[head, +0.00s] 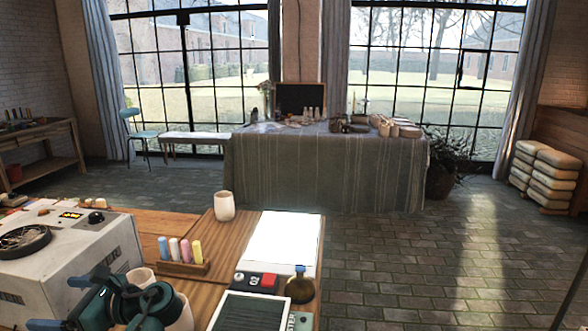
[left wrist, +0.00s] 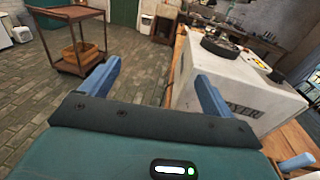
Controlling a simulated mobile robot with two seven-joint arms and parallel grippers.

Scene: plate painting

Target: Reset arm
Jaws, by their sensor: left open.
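My left gripper (head: 66,302) is low at the left in the head view, beside the front of a white machine (head: 75,262). Its two blue fingers are spread wide with nothing between them. In the left wrist view the open fingers (left wrist: 158,80) point out over the stone floor, and the right finger appears close to the white machine (left wrist: 240,92). Whether it touches is unclear. My right gripper is not in view.
Another cup is partly hidden behind my gripper.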

